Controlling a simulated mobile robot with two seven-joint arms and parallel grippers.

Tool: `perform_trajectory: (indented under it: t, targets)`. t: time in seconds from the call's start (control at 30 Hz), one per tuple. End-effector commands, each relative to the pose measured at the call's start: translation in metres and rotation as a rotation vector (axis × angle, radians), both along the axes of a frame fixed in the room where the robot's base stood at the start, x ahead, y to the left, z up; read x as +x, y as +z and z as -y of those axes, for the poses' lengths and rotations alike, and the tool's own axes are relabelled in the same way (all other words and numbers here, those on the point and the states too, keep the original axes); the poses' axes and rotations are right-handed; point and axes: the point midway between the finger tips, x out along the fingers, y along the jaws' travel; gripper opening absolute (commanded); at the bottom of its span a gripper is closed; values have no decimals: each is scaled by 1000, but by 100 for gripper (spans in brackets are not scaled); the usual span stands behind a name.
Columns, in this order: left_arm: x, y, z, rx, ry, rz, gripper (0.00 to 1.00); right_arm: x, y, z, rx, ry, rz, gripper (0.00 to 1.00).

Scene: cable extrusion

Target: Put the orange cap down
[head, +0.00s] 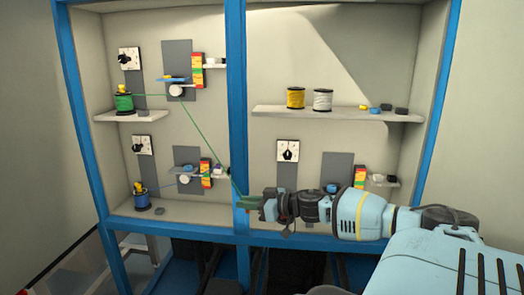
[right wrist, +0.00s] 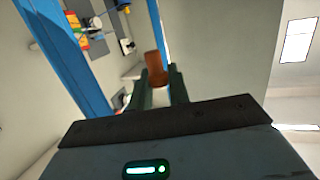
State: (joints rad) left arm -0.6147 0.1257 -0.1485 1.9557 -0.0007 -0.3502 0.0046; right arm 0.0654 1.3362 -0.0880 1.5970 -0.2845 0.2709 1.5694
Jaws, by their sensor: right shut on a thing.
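The orange cap (right wrist: 155,66) shows in the right wrist view between the two fingertips of my right gripper (right wrist: 158,80), which is shut on it. In the head view my right gripper (head: 247,202) reaches in from the right, in front of the blue middle post near the bottom of the cabinet. The cap cannot be made out there. In the wrist view the cap appears held clear of the shelves. My left gripper is not in view.
The upper right shelf (head: 330,114) carries a yellow spool (head: 296,97), a white spool (head: 323,100) and several small caps at its right end. Its front middle is bare. A green cable (head: 209,140) runs from the green spool (head: 124,103) towards my right gripper.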

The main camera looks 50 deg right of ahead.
Motion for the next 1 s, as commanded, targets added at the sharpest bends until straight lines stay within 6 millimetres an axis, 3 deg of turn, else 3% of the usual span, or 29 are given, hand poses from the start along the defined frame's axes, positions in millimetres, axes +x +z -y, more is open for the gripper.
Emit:
perform_trajectory:
  t: [0.03, 0.2, 0.4, 0.6, 0.7, 0.83, 1.0]
  targets:
    - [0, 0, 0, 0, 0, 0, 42, -4, -24, -21, 13, 1, -2, 0]
    - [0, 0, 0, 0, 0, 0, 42, -21, -84, -92, 11, -21, 5, 0]
    - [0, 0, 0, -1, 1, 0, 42, -53, -121, -187, 10, -74, 22, 0]
    - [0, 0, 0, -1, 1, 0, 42, -89, -117, -265, 10, -162, 32, 0]
    - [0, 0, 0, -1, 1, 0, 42, -104, -106, -290, 9, -213, 33, 0]
    - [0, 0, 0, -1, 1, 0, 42, -120, -92, -307, 8, -270, 26, 0]
    - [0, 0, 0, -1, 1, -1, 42, -130, -81, -315, 5, -314, 16, 0]
